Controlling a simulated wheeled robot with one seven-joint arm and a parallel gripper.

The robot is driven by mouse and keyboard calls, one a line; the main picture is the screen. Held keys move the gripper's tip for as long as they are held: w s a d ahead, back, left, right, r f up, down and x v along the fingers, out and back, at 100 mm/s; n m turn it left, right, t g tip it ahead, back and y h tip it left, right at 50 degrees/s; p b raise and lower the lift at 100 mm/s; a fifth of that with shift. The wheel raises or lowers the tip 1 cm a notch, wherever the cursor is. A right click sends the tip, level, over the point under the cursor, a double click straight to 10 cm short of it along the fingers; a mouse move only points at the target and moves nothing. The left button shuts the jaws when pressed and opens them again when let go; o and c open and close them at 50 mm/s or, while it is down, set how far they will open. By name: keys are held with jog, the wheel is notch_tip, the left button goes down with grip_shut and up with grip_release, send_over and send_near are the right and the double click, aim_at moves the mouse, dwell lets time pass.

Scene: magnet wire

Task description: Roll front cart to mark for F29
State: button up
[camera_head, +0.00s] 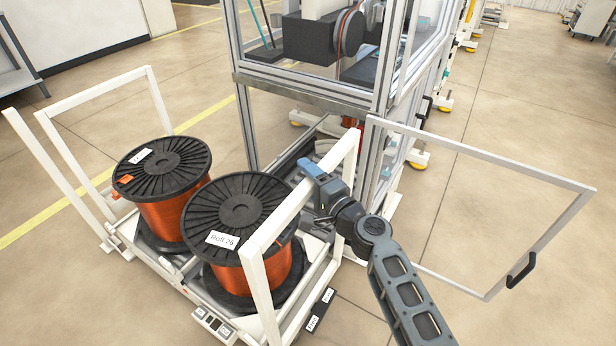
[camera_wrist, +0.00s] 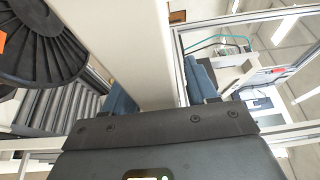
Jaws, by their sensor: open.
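The front cart carries a black-flanged spool of copper wire (camera_head: 240,215) with a white label that appears to read "Roll 26". The cart's white push frame (camera_head: 262,235) rises on its right side. My gripper (camera_head: 318,178) is at the top bar of this frame. In the wrist view the white bar (camera_wrist: 120,40) passes between the two blue fingers of my gripper (camera_wrist: 161,90), which stand apart on either side of it. I cannot tell whether either finger touches the bar. Small dark plates with white labels (camera_head: 320,310) lie beside the cart; their text is unclear.
A second copper spool (camera_head: 165,170) stands behind on the left, with white frames (camera_head: 90,95) around it. A metal-framed machine (camera_head: 310,95) stands just behind the carts. Its open door (camera_head: 540,250) reaches right, past my arm. The floor at lower left is clear.

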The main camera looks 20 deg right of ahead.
grip_shut()
dwell(0.5)
